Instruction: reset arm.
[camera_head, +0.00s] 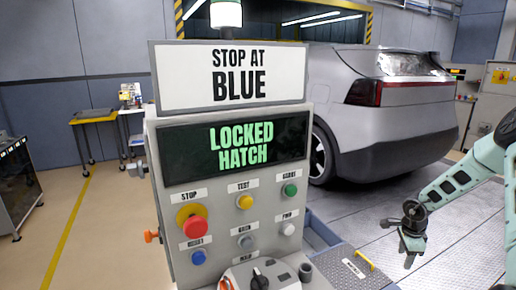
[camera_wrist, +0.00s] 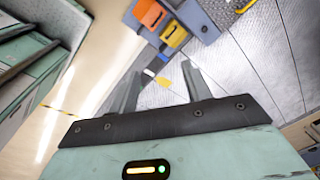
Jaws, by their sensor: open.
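My gripper (camera_head: 409,258) hangs at the right of the head view, apart from the panel and the car, with nothing between its fingers. In the wrist view the two fingers (camera_wrist: 162,72) stand apart, with the floor showing between them. My arm reaches in from the right edge of the head view. The control panel (camera_head: 175,245) stands in the middle, with a lit display (camera_head: 238,143) reading "LOCKED HATCH". A sign (camera_head: 230,75) above it reads "STOP AT BLUE".
A silver car (camera_head: 400,125) stands behind the panel to the right. The panel carries a red stop button (camera_head: 194,227), a blue button (camera_head: 198,257) and several others. Orange (camera_wrist: 150,13) and yellow (camera_wrist: 173,34) items show in the wrist view. A yellow-topped table (camera_head: 93,117) stands at the left.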

